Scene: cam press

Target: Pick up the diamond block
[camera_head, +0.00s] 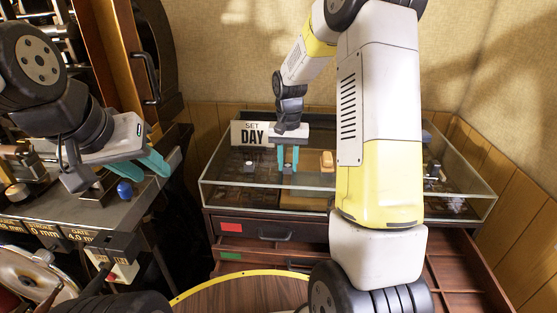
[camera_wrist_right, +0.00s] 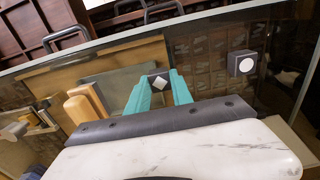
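The diamond block (camera_wrist_right: 158,83) is a small dark block with a white diamond on its top. Whether the fingers touch the block's sides I cannot tell. My left gripper (camera_head: 156,168) hangs far left above a metal machine bench, its teal fingers apart and empty.
A dark block with a white circle (camera_wrist_right: 241,63) stands beside my right gripper. A tan block (camera_wrist_right: 85,103) lies on the other side. The case's glass rim (camera_head: 245,206) surrounds the space. Open drawers (camera_head: 462,270) lie below.

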